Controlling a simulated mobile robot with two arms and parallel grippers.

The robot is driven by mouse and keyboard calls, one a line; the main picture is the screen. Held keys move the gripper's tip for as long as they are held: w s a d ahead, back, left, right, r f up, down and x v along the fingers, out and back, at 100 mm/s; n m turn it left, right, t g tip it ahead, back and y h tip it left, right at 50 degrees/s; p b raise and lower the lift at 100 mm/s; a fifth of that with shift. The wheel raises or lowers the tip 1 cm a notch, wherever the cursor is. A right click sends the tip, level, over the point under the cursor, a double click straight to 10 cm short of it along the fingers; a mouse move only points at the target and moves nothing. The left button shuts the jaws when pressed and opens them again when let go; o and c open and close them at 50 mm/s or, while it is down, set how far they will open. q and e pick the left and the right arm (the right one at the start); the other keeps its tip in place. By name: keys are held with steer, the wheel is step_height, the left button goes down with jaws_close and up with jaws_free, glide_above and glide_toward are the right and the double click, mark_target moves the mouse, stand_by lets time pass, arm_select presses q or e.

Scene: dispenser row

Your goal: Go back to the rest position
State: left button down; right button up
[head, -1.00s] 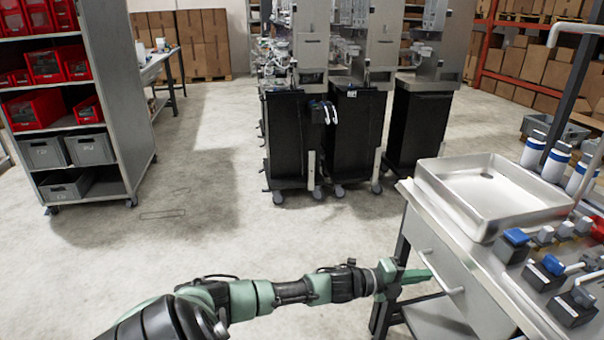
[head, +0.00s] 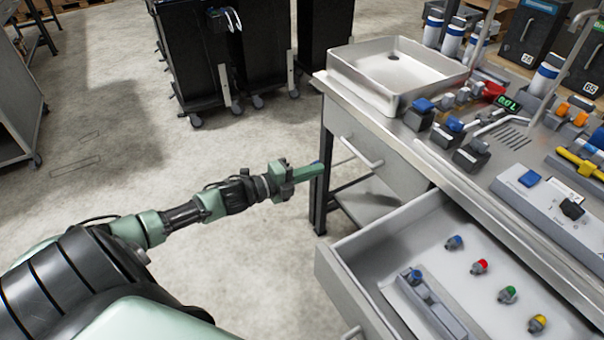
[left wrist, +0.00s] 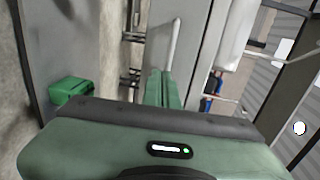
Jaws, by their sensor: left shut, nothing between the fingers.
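My left gripper (head: 312,168) is green and shut, with nothing in it. My left arm (head: 170,215) stretches out from the lower left in the head view. The gripper is left of the workbench, near its front leg, below the sink. In the left wrist view the closed green fingers (left wrist: 163,88) point toward the bench front and a drawer handle (left wrist: 174,45). They look apart from the handle, though the gap is hard to judge. My right gripper is not in view.
An open drawer (head: 375,245) juts from the bench and holds several coloured knobs. A closed drawer (head: 385,160) is beside it. The sink (head: 395,75) and valves are on top. Black cabinets (head: 250,55) stand behind; the floor (head: 120,150) at left is clear.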

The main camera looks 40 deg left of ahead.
arm_select(q)
steer(key=shift+v, duration=1.75)
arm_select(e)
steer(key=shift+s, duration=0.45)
